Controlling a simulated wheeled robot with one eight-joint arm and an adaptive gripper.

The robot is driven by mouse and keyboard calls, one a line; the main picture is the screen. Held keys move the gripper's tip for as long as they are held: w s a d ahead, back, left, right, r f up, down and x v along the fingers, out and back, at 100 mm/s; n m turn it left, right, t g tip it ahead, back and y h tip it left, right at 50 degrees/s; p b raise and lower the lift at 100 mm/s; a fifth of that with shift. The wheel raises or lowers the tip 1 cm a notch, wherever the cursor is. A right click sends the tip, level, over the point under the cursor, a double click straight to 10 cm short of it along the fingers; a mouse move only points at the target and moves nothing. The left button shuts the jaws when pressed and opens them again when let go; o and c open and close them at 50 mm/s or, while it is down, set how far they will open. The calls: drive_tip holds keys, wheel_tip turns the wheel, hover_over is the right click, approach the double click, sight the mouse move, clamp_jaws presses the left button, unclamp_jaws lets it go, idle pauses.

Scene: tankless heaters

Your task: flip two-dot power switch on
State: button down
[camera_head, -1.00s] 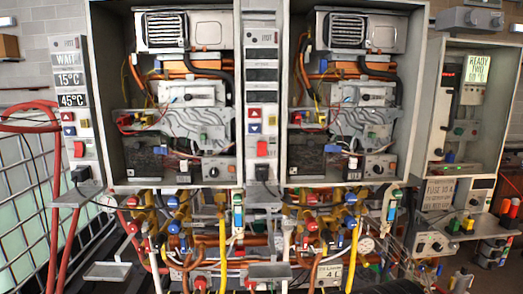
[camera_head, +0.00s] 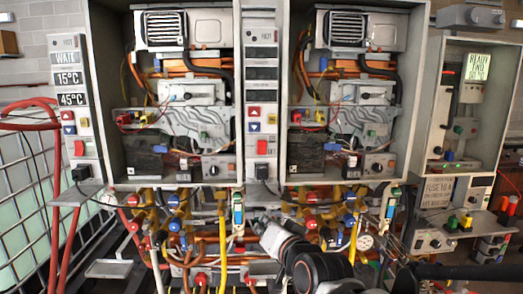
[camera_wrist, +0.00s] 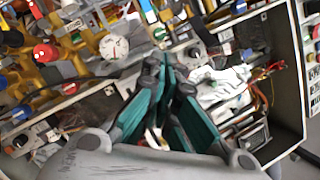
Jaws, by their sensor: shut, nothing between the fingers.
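Two heater control panels each carry a red rocker switch. One red switch (camera_head: 79,148) is on the left panel, under the WAIT, 15°C and 45°C displays. Another red switch (camera_head: 262,147) is on the middle panel, under dark displays. I cannot make out dot marks that tell which is the two-dot one. My arm reaches in at the bottom centre of the head view, below the middle panel and in front of the pipes. My gripper (camera_wrist: 167,66) shows in the wrist view with teal fingers, shut and empty. Neither switch is clearly identifiable in that view.
Valves and pipes crowd the space under the heaters; a pressure gauge (camera_wrist: 114,47) shows near my fingers. Open heater cabinets (camera_head: 190,100) flank the middle panel. A smaller box (camera_head: 478,66) stands at right. Red hoses (camera_head: 48,125) and a wire grid are at left.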

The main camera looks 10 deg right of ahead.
sight(266, 143)
drive_tip(key=w+d+r+m+t+h, duration=0.1)
drive_tip(key=w+r+m+t+h, duration=0.2)
drive_tip(key=m, duration=0.4)
drive_tip(key=w+d+r+m+t+h+p, duration=0.1)
drive_tip(key=w+d+r+m+t+h, duration=0.1)
drive_tip(key=m+t, duration=0.3)
drive_tip(key=shift+w+r+m+t+h, duration=0.3)
drive_tip(key=shift+w+r+m+h, duration=0.35)
drive_tip(key=shift+m, duration=0.35)
drive_tip(key=shift+f, duration=0.1)
drive_tip(key=x, duration=1.4)
